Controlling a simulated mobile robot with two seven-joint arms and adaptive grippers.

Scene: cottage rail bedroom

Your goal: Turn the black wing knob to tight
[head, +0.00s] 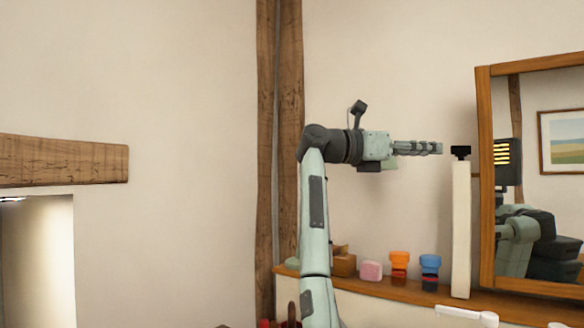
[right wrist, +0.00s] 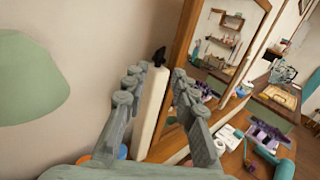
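The black wing knob (head: 461,152) sits on top of a cream upright post (head: 461,225) beside the mirror. It also shows in the right wrist view (right wrist: 159,57), small and dark at the post's top. My right gripper (head: 440,148) points right at about the knob's height, its tips a short way left of it in the head view. In the right wrist view its two fingers (right wrist: 160,74) are spread apart, with the knob and post seen beyond and between them. Nothing is held. My left gripper is in neither view.
A wood-framed mirror (head: 484,180) stands close to the right of the post. A wooden shelf (head: 400,290) below carries a pink block (head: 371,271), an orange item (head: 399,260) and a blue item (head: 430,264). The wall behind is bare.

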